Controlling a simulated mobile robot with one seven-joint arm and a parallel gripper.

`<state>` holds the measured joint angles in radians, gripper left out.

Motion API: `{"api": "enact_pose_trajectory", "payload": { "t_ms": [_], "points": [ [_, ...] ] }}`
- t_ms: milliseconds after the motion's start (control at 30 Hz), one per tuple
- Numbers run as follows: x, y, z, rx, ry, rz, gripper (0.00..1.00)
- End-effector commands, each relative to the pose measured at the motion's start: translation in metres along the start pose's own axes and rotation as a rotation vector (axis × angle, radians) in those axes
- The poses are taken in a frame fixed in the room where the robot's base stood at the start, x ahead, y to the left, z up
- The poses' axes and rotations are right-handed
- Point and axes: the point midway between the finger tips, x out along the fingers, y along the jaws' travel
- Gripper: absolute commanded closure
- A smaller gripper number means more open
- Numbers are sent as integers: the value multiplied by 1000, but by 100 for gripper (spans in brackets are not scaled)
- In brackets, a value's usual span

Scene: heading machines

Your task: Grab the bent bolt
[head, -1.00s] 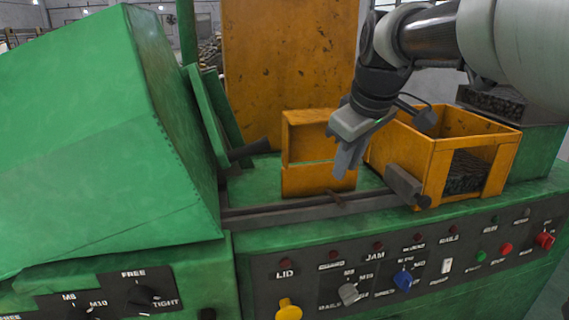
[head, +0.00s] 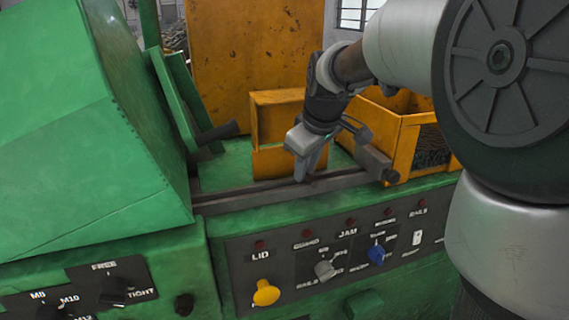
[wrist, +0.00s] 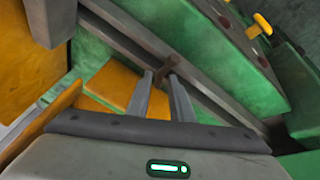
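The bent bolt, small and rusty brown, lies across the rails (head: 250,196) on the green machine. In the wrist view the bent bolt (wrist: 164,68) shows just beyond and between my fingertips. My gripper (head: 303,176) points down at the rails, its fingertips close to them. In the wrist view my gripper (wrist: 161,80) has its two fingers apart with a gap between them. Whether the fingers touch the bolt I cannot tell. In the head view the bolt is mostly hidden by the fingers.
A yellow open bin (head: 407,150) stands right of my gripper, and a yellow block-like box (head: 277,105) stands behind it. The green hood (head: 95,150) rises at left. A control panel (head: 345,250) with knobs lies below.

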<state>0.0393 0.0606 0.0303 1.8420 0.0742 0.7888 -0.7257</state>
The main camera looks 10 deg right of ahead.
Motion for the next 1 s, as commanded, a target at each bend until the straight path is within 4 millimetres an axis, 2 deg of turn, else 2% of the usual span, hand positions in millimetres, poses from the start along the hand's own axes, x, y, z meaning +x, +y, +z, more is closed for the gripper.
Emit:
{"api": "enact_pose_trajectory", "payload": {
  "t_ms": [33,167,567,733,1000],
  "points": [
    [0,0,0,0,0,0,80],
    [0,0,0,0,0,0,100],
    [-1,0,0,0,0,0,100],
    [-7,2,-3,0,3,2,100],
    [-25,-18,29,1,3,3,100]
  ]
}}
